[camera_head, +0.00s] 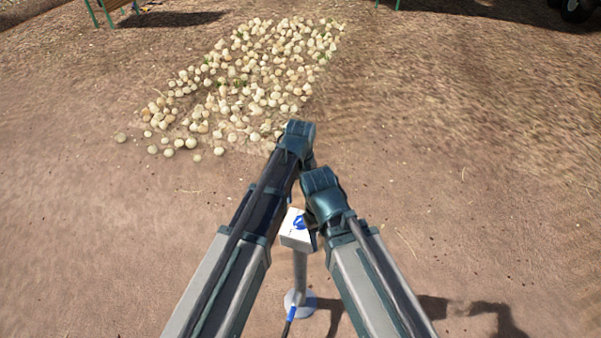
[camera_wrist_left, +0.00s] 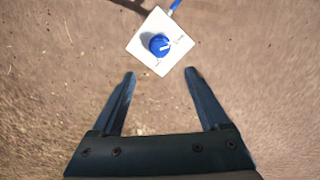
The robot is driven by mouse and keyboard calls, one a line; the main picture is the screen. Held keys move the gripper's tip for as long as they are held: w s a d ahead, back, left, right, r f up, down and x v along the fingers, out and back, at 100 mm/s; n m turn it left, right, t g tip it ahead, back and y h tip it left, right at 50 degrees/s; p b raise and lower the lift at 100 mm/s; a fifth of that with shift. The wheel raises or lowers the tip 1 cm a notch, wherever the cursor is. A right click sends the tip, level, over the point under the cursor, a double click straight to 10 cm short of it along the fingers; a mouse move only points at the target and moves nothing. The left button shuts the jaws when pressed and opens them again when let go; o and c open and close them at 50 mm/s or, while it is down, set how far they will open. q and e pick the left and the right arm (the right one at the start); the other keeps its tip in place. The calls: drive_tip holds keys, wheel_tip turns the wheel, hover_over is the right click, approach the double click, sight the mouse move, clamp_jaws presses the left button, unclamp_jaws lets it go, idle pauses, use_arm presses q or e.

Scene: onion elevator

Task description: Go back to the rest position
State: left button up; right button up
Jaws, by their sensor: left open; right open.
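A white control box (camera_head: 297,229) with a blue knob stands on a grey post with a round white base, below and between my arms in the head view. In the left wrist view the box (camera_wrist_left: 148,58) and its blue knob (camera_wrist_left: 159,44) lie just beyond the fingertips, not between them. My left gripper (camera_wrist_left: 160,73) is open and empty. In the head view my left gripper (camera_head: 298,138) is beyond the box, with its fingers hidden. My right gripper (camera_head: 322,190) is beside and just above the box at the right. It is open, its fingers mostly hidden by its own wrist.
A wide heap of pale onions (camera_head: 250,85) lies on the bare brown ground ahead. A green-legged stand (camera_head: 105,10) shows at the top left and a dark wheel (camera_head: 575,10) at the top right. The ground at the right is clear apart from shadows.

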use_arm(q)
drive_tip(key=s+a+m, duration=0.3)
drive_tip(key=s+a, duration=0.3)
drive_tip(key=a, duration=0.3)
drive_tip(key=s+a+m, duration=0.3)
drive_tip(key=s+a, duration=0.2)
drive_tip(key=a, duration=0.3)
drive_tip(key=s+d+m, duration=0.1)
drive_tip(key=s+d, duration=0.1)
drive_tip(key=d, duration=0.3)
drive_tip(key=s+d+m+y, duration=0.1)
drive_tip(key=s+d+m, duration=0.1)
drive_tip(key=d, duration=0.4)
drive_tip(key=shift+s, duration=0.85)
